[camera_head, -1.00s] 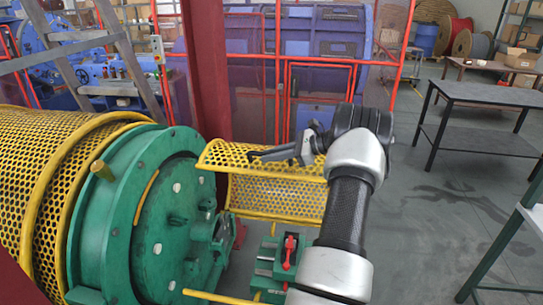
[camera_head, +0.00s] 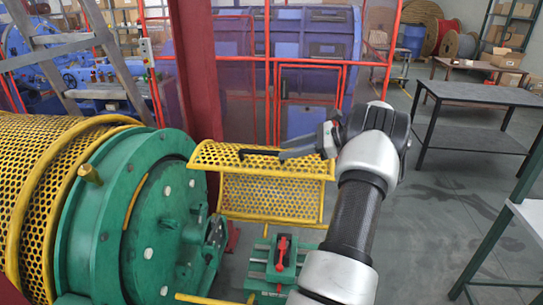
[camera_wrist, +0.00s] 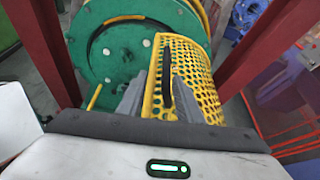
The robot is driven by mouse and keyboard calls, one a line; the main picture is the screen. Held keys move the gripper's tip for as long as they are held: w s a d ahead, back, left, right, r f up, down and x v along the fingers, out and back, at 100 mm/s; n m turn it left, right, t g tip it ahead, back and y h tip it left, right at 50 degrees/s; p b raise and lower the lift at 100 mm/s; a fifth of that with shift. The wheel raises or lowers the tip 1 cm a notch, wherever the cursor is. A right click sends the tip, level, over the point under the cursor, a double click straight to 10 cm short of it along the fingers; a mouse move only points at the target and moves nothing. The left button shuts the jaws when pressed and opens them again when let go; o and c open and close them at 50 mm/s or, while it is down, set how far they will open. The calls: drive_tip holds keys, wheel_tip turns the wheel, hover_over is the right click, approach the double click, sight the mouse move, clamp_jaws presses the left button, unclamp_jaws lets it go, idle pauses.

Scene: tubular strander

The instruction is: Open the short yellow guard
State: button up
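The short yellow guard (camera_head: 272,196) is a curved perforated panel with a yellow rim, just right of the green drum end (camera_head: 165,225). It also shows in the wrist view (camera_wrist: 200,78). My gripper (camera_head: 290,154) is at the guard's upper part, coming from the right. In the wrist view my gripper's grey fingers (camera_wrist: 158,97) stand apart, with the guard's yellow edge and a dark bar, seemingly its handle (camera_wrist: 167,78), between them. I cannot tell whether the fingers touch it. The guard's far underside is hidden.
A long yellow perforated guard (camera_head: 40,170) covers the machine at left. A green vice-like block with a red lever (camera_head: 282,252) stands below the short guard. A dark red post (camera_head: 203,95) rises behind. Dark tables (camera_head: 480,92) stand at right, with clear floor between.

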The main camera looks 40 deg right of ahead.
drive_tip(key=v, duration=0.7)
drive_tip(key=shift+s+d, duration=0.25)
drive_tip(key=shift+s, duration=0.05)
drive_tip(key=shift+r, duration=0.15)
